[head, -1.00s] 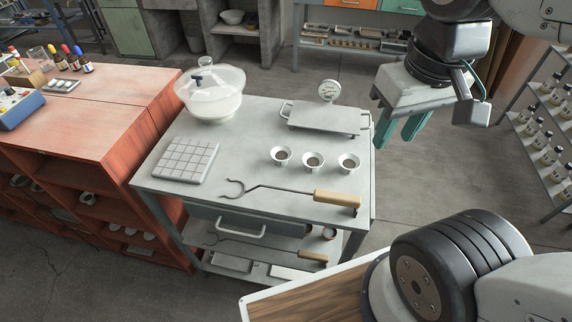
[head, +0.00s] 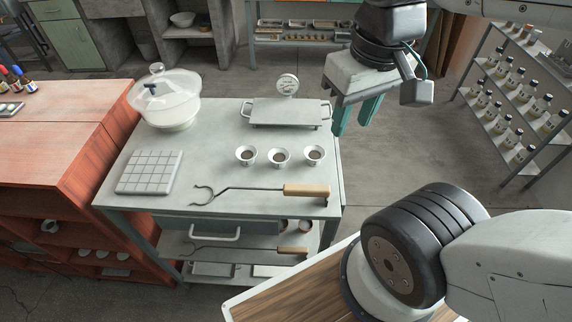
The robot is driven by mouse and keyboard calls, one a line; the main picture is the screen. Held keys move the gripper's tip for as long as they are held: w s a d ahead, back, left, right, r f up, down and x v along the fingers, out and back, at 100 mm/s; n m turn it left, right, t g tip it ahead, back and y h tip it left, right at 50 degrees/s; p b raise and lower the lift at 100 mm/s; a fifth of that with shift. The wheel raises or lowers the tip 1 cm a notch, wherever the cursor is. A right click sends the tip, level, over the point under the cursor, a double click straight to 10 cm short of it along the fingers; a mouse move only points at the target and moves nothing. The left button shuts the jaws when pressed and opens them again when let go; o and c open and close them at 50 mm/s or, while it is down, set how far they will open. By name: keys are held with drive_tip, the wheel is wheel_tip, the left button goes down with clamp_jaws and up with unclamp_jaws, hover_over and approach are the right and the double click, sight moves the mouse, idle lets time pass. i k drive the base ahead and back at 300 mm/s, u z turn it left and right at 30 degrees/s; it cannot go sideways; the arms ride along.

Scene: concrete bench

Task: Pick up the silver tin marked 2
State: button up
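I cannot make out a silver tin marked 2 in the head view; no number is readable on anything. Three small pale flared cups with dark contents stand in a row on the grey metal bench (head: 230,182): a left cup (head: 246,163), a middle cup (head: 279,165) and a right cup (head: 314,163). My gripper (head: 352,126), with teal fingers, hangs near the bench's right edge, up and right of the cups in the picture. Its fingers are apart with nothing visible between them.
A long wooden-handled tool (head: 265,190) lies in front of the cups. A gridded tile (head: 150,172), a domed glass vessel (head: 167,103) and a flat plate with handles (head: 288,115) with a dial gauge (head: 288,84) share the bench. A bottle rack (head: 520,100) stands at right.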

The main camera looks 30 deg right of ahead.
sight(315, 154)
drive_tip(key=u, duration=0.7)
drive_tip(key=k, duration=1.3)
drive_tip(key=z, duration=1.05)
drive_tip(key=i, duration=0.5)
